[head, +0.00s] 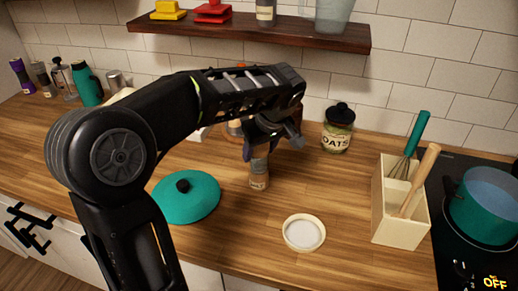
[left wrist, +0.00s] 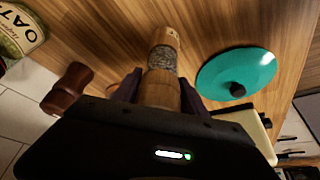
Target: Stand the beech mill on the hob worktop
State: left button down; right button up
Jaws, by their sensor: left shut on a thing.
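The beech mill (head: 259,172) is upright at the middle of the wooden worktop (head: 345,190), with a pale wood body and a grey speckled band. It also shows in the left wrist view (left wrist: 164,62). My left gripper (head: 266,148) is shut on the mill's upper part, one finger on each side in the left wrist view (left wrist: 158,90). The mill's top is hidden by the gripper. Its foot is at or very near the worktop; I cannot tell if it touches. My right gripper is not in view.
A teal lid (head: 188,198) lies left of the mill and a small white dish (head: 304,233) lies front right. An oats jar (head: 338,130) stands behind right. A utensil box (head: 398,215) stands beside the black hob (head: 462,262) with its teal pot (head: 485,210). A shelf (head: 250,32) hangs above.

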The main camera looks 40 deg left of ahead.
pick_arm(q)
jog(key=shift+f, duration=0.1)
jog(key=c, duration=0.6)
grip_release()
jog(key=b+v, duration=0.1)
jog(key=v, duration=0.5)
jog(key=shift+d+r, duration=0.15)
jog(key=shift+r, duration=0.2)
jog(key=p+v, duration=0.4)
jog(key=v, duration=0.1)
jog(key=shift+d+r, duration=0.1)
jog(key=shift+r, duration=0.2)
